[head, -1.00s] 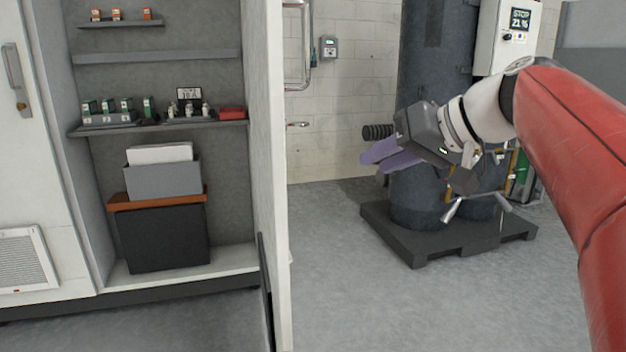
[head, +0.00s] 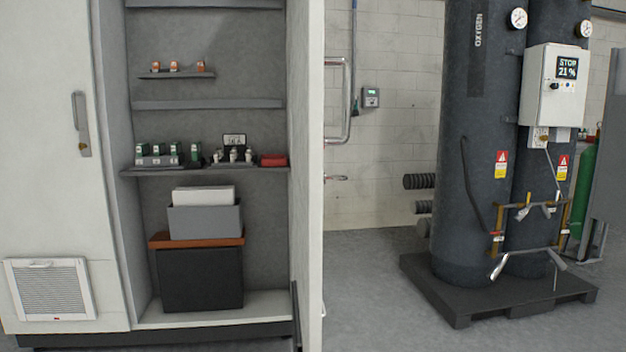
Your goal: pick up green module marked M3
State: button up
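Several small green modules (head: 174,151) stand in a row at the left of the middle shelf (head: 180,172) inside the open cabinet. Most sit on grey bases, and one green module (head: 195,153) stands a little apart at the right end of the row. Their markings are too small to read, so I cannot tell which is M3. My gripper and arm are out of view.
Beside the modules are small whitish parts with a sign (head: 234,140) and a red box (head: 273,160). Orange parts (head: 173,66) sit on a shelf above. The open cabinet door (head: 309,180) stands at the right. Dark tanks (head: 475,200) stand on a pallet (head: 455,310), with clear floor between.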

aim_at(176, 147)
jog(key=i+l+u, duration=0.3)
jog(key=u, duration=0.2)
jog(key=i+l+u, duration=0.15)
jog(key=l+u, duration=0.3)
jog(key=i+j, duration=0.15)
jog(key=j, duration=0.25)
jog(key=i+j, duration=0.1)
jog(key=j, duration=0.3)
jog(key=i+j, duration=0.15)
jog(key=j, duration=0.3)
jog(key=i+j, duration=0.1)
jog(key=j, duration=0.3)
jog(key=i+j, duration=0.15)
jog(key=j, duration=0.25)
